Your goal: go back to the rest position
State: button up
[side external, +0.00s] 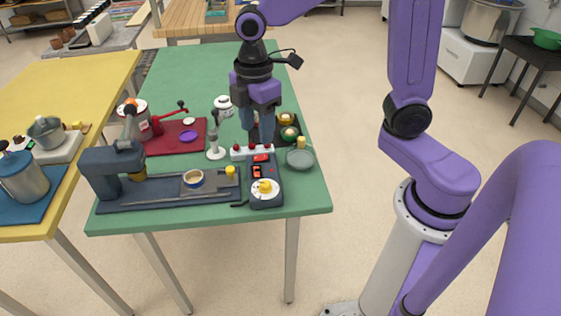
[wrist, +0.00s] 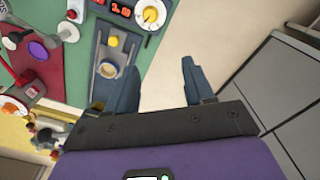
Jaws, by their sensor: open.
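My gripper (side external: 258,125) is above the green table (side external: 195,80), with its fingers pointing down near the table's right side. In the wrist view my gripper (wrist: 148,95) shows two blue-grey fingers spread apart with nothing between them. In the side view the fingertips end just over the items at the back of the dark control box (side external: 265,172). Whether they touch anything there cannot be told.
A dark blue press-like machine (side external: 110,170) with a long base stands at the table's front left. A red tray (side external: 190,148) and a white stand (side external: 215,153) lie behind it. A grey bowl (side external: 300,158) is at the right edge. The yellow table (side external: 85,85) adjoins on the left.

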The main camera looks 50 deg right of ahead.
jog(key=s+d+m, duration=0.1)
jog(key=s+d, duration=0.2)
jog(key=s, duration=0.7)
jog(key=s+d+f+m, duration=0.1)
jog(key=s+d+m, duration=0.1)
jog(key=s, duration=0.7)
jog(key=shift+s+d, duration=0.35)
jog(key=shift+d, duration=0.25)
